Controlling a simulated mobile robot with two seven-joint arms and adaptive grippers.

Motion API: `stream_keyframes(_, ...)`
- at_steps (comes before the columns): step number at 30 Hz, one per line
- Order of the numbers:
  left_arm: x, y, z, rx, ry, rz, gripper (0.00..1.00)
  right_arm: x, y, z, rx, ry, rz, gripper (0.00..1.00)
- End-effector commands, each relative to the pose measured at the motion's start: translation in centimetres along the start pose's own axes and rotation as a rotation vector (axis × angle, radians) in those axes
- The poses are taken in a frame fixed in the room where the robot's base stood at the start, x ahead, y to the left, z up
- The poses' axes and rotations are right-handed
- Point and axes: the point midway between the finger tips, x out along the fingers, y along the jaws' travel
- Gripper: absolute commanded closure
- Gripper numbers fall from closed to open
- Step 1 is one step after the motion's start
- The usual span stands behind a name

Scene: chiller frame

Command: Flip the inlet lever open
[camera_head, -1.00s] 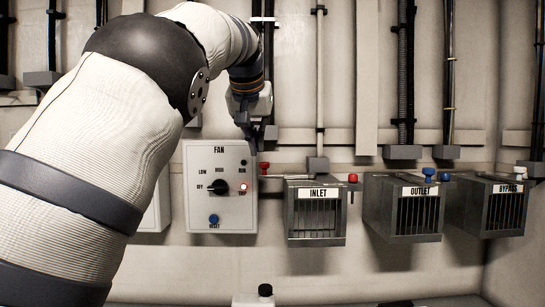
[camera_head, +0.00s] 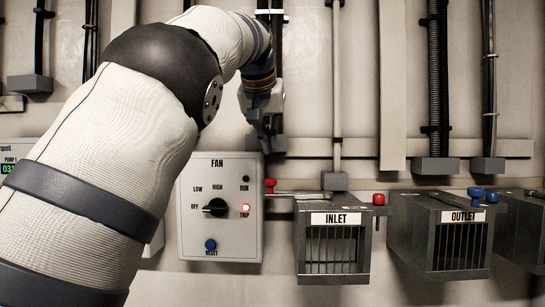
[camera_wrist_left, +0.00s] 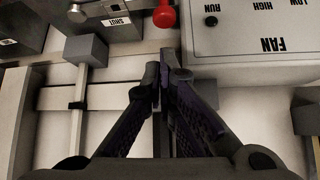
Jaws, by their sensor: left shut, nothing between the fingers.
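The inlet box (camera_head: 334,219) is a dark grey barred case labelled INLET on the wall. A lever with a red knob (camera_head: 270,185) sticks out left of it, beside the fan panel; the knob also shows in the left wrist view (camera_wrist_left: 164,15), next to a plate marked SHUT (camera_wrist_left: 116,21). A second red knob (camera_head: 379,199) sits at the box's right top corner. My left gripper (camera_head: 268,148) is shut and empty, its tips pointing down just above the left red knob with a gap between. In the left wrist view its fingertips (camera_wrist_left: 168,62) meet below the knob. My right gripper is not in view.
The fan panel (camera_head: 220,234) stands close left of the lever, with a knob and lit TRIP lamp. The outlet box (camera_head: 440,235) with blue knobs is to the right. A vertical pipe (camera_head: 336,90) ends in a grey block above the inlet box. My left arm covers the left side.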

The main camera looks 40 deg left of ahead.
Motion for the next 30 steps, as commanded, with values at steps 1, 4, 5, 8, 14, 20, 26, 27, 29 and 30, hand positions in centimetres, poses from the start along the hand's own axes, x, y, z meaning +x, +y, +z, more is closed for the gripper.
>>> stream_keyframes(1,1.1,0.0,0.1,0.000,-0.005,-0.002,1.00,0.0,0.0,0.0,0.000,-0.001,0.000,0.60)
stream_keyframes(4,3.2,-0.1,0.1,0.000,-0.005,-0.003,1.00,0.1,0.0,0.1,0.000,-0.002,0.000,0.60)
stream_keyframes(5,3.9,-0.1,0.1,0.000,-0.006,-0.002,1.00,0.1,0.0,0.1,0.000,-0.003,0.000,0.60)
stream_keyframes(8,5.9,0.0,0.1,0.001,-0.005,-0.002,1.00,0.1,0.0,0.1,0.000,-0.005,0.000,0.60)
stream_keyframes(14,8.6,0.0,0.1,0.000,-0.003,-0.003,1.00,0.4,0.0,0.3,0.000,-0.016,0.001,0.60)
stream_keyframes(20,9.0,-0.1,0.1,0.000,-0.001,-0.002,1.00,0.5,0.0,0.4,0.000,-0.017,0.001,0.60)
stream_keyframes(26,9.0,-0.1,0.0,0.000,0.000,-0.001,1.00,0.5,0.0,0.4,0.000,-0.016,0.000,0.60)
stream_keyframes(27,9.0,0.0,0.0,-0.001,0.000,-0.002,1.00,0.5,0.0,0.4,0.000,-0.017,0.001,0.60)
stream_keyframes(29,9.0,0.2,0.0,-0.003,-0.001,-0.006,1.00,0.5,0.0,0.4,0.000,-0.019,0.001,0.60)
stream_keyframes(30,9.1,0.4,0.0,-0.008,-0.002,-0.011,1.00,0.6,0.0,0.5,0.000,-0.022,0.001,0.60)
